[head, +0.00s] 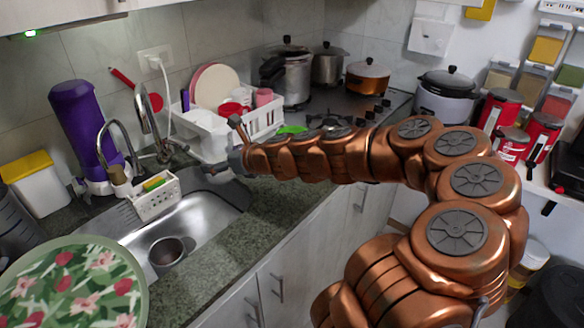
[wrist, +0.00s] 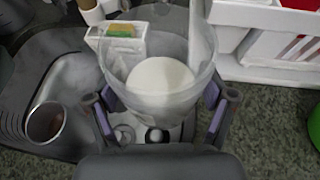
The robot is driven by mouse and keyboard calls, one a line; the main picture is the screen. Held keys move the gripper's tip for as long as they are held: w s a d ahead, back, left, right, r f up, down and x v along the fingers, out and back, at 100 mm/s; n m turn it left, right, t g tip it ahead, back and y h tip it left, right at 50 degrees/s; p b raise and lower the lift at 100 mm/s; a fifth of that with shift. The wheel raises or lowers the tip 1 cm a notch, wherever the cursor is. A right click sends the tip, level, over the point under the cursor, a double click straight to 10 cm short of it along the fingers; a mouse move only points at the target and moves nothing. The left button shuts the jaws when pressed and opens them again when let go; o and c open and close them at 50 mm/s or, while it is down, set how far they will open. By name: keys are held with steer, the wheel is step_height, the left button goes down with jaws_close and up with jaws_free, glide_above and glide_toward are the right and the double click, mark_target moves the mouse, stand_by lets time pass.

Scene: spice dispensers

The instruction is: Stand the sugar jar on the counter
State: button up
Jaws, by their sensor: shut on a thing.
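The sugar jar (wrist: 160,82) is a clear, see-through container with white contents, in the middle of the wrist view. My gripper (wrist: 160,112) is shut on it, with one finger on each side of the jar. In the head view my gripper (head: 218,170) is at the far end of my copper arm, above the back right edge of the sink and beside the dish rack. The jar is hard to make out there. The speckled dark counter (head: 228,240) shows in front of the sink. The wrist view does not show clearly whether the jar's base touches anything.
The sink (head: 208,215) holds a metal cup (head: 167,254). A sponge holder (head: 155,198) hangs at its edge, below the faucet (head: 147,120). A white dish rack (head: 203,137) stands behind my gripper. A floral plate (head: 75,285) is at front left.

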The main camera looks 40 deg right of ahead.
steer(key=shift+n+y, duration=0.5)
steer(key=shift+y, duration=0.1)
steer(key=s+d, duration=0.2)
steer(key=s, duration=0.1)
steer(key=s+d+f+b, duration=0.1)
steer(key=s+d, duration=0.2)
steer(key=s+d+f, duration=0.1)
steer(key=s+d, duration=0.1)
steer(key=d, duration=0.1)
steer(key=shift+s+d+b, duration=0.1)
steer(key=shift+s+b, duration=0.25)
steer(key=shift+s, duration=0.05)
steer(key=s+d+r+n+g+y+b, duration=0.15)
steer(key=s+d, duration=0.25)
steer(key=s, duration=0.5)
steer(key=shift+m+t+h, duration=0.25)
steer(key=w+d+p, duration=0.1)
steer(key=w, duration=0.4)
steer(key=w+d+f, duration=0.1)
steer(key=w, duration=0.3)
steer(key=w+d+p, duration=0.1)
steer(key=w+d, duration=0.1)
steer(key=w, duration=0.3)
steer(key=shift+w+f+p, duration=0.2)
steer(key=shift+w+p, duration=0.1)
steer(key=shift+w, duration=0.05)
steer(key=shift+w+d+f, duration=0.1)
steer(key=shift+f, duration=1.65)
steer(key=shift+f, duration=0.1)
